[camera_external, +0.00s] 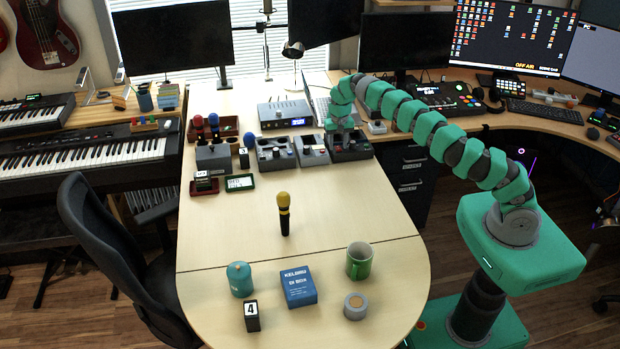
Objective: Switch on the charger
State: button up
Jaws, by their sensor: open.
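My gripper (338,132) is at the far end of my green, segmented arm. It points down just over the dark, box-like device (351,154) at the right end of a row on the table. It is open; the fingertips are small here, and I cannot tell whether they touch the device. The row also has a grey box (213,159), a device with dark round parts (275,156) and a flat grey device (312,153). No charger label is legible, so I cannot tell which one is the charger. The gripper hides part of the rightmost device's top.
A silver unit with a blue display (285,115) stands behind the row.

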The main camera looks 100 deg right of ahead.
grip_shut()
jog(key=shift+a, duration=0.15)
jog(key=shift+r+h, duration=0.15)
jog(key=shift+h, duration=0.55)
grip_release()
